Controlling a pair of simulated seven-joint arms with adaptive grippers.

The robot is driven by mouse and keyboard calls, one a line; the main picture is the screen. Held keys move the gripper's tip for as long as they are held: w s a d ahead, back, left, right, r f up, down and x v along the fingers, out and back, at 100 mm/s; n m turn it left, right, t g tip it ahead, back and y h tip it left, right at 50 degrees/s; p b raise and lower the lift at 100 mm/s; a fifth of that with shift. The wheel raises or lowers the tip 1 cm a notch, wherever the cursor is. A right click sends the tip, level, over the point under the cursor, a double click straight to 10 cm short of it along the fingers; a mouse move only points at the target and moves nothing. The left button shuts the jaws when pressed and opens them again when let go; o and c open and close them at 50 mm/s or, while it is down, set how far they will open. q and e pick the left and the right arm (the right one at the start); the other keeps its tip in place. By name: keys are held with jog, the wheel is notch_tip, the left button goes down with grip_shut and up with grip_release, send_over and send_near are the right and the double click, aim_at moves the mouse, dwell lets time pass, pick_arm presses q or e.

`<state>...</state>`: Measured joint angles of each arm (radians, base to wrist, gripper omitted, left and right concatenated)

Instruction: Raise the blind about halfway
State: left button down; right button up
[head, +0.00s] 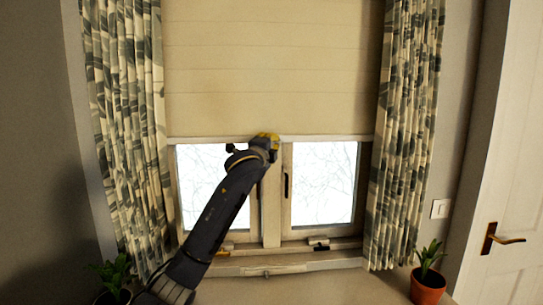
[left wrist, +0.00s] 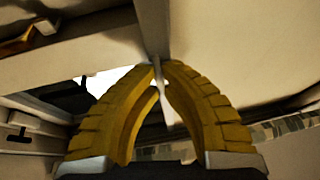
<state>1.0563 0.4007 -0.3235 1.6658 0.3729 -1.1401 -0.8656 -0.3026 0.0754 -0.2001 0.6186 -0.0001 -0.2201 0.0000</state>
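The cream blind (head: 270,65) hangs over the upper part of the window, its lower bar (head: 330,138) level and lit window panes showing below it. My left gripper (head: 267,142) is at the middle of that bar. In the left wrist view its yellow fingers (left wrist: 160,66) meet at the tips around a thin pale tab (left wrist: 166,105), which seems to hang from the blind's bar. The fingers hide part of the tab and the arm covers part of the left pane. My right gripper is in neither view.
Patterned curtains hang on the left (head: 125,120) and right (head: 405,130) of the window (head: 325,185). A sill (head: 265,262) runs below it. A potted plant (head: 428,285) stands at the lower right, another (head: 113,280) at the lower left. A white door (head: 510,190) is far right.

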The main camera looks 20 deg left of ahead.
pick_arm(q)
jog(key=shift+r, duration=0.3)
jog(key=c, duration=1.6)
grip_release()
jog(key=shift+o, duration=0.2)
jog(key=shift+s+f, duration=0.1)
jog(key=s+f, duration=0.1)
jog(key=s, duration=1)
jog(key=shift+s+d+f, duration=0.15)
jog(key=shift+s+d, duration=0.2)
jog(key=shift+d, duration=0.05)
